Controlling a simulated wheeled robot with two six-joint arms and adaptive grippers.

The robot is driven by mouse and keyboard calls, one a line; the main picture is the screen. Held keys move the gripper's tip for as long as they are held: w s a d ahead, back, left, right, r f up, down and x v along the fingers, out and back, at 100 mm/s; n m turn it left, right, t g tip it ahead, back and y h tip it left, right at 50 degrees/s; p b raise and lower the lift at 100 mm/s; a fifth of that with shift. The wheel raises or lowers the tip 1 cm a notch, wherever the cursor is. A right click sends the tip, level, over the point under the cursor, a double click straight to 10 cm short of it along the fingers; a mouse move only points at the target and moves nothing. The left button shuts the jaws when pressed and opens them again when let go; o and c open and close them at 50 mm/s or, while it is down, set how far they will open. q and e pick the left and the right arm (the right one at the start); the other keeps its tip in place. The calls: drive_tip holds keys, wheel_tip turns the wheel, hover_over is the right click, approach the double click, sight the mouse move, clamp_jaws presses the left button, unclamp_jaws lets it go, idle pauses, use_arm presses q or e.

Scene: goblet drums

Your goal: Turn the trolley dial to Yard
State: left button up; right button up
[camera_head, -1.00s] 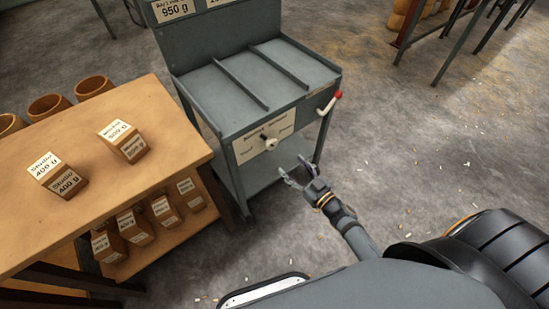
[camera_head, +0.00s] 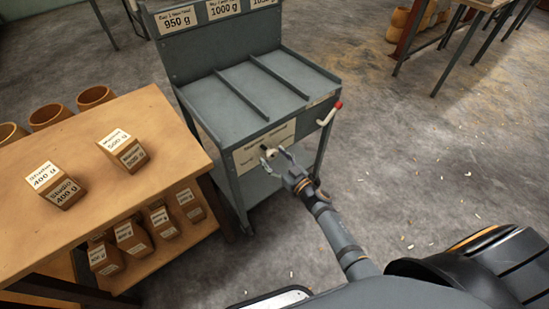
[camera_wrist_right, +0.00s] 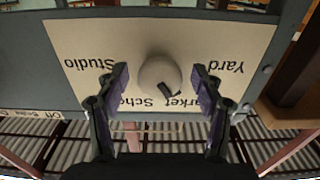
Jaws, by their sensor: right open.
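The trolley (camera_head: 215,125) is a grey metal cart with a pale dial plate (camera_head: 247,158) on its front. The round, light dial knob (camera_wrist_right: 160,72) sits in the middle of the plate in the right wrist view, with a dark mark on its lower part. That view shows the plate upside down: Yard (camera_wrist_right: 226,66) at right, Studio at left, Market and a partly hidden School below. My right gripper (camera_head: 277,161) is open at the dial; its fingers stand on either side of the knob, apart from it. My left gripper is not in view.
A red-ended white handle (camera_head: 330,113) sticks out at the trolley's right corner. A wooden table (camera_head: 95,200) with labelled weight blocks (camera_head: 122,149) stands close on the left, more blocks on its lower shelf.

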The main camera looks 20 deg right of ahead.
drive_tip(key=c, duration=1.1)
drive_tip(key=shift+c, duration=0.3)
drive_tip(key=n, duration=0.5)
drive_tip(key=shift+p, duration=0.3)
drive_tip(key=n, duration=0.5)
drive_tip(key=shift+d, duration=0.1)
drive_tip(key=shift+n+b, duration=0.3)
drive_tip(key=shift+n, duration=0.8)
drive_tip(key=o, duration=1.2)
drive_tip(key=shift+r, duration=0.1)
drive_tip(key=shift+c, duration=0.2)
